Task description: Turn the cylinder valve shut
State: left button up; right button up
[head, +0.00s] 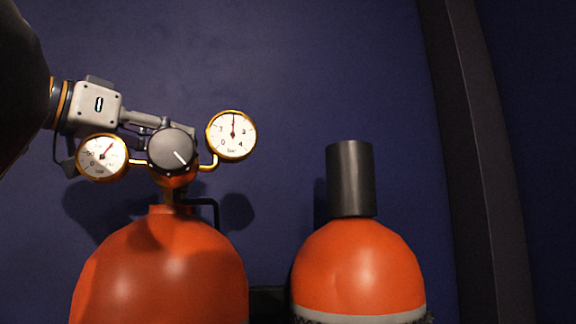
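An orange gas cylinder (160,275) stands at the left with a regulator on top. The regulator has a black round knob (172,149) with a white pointer mark, a left gauge (102,157) and a right gauge (231,135), both brass-rimmed. My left gripper (183,129) comes in from the left, its fingers reaching behind the left gauge and the black knob. The knob hides most of the fingertips, so I cannot tell whether they touch or hold anything. No separate valve handwheel is clearly visible. My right gripper is not in view.
A second orange cylinder (358,268) with a tall black cap (350,179) stands to the right. A dark blue wall (330,70) is behind both, with a dark vertical post (470,150) at the right. The space above the capped cylinder is clear.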

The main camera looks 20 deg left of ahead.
pick_arm(q)
jog(key=shift+m+h, duration=0.3)
jog(key=shift+h, duration=0.1)
jog(key=m+g+h, duration=0.2)
jog(key=h, duration=0.1)
jog(key=shift+w+a+m+h, duration=0.2)
jog(key=shift+a+m+h, duration=0.1)
jog(key=shift+a, duration=0.05)
jog(key=shift+w+a+m+g+h, duration=0.15)
jog(key=shift+w+m+g+h, duration=0.05)
jog(key=shift+m+g+h, duration=0.95)
jog(key=shift+w+a+m+g+h, duration=0.1)
jog(key=shift+w+m+g+h, duration=0.05)
jog(key=shift+m+g+h, duration=1)
jog(key=shift+r+g, duration=0.1)
jog(key=shift+g, duration=0.6)
jog(key=o, duration=1.2)
jog(key=shift+c, duration=0.2)
jog(key=shift+d, duration=0.1)
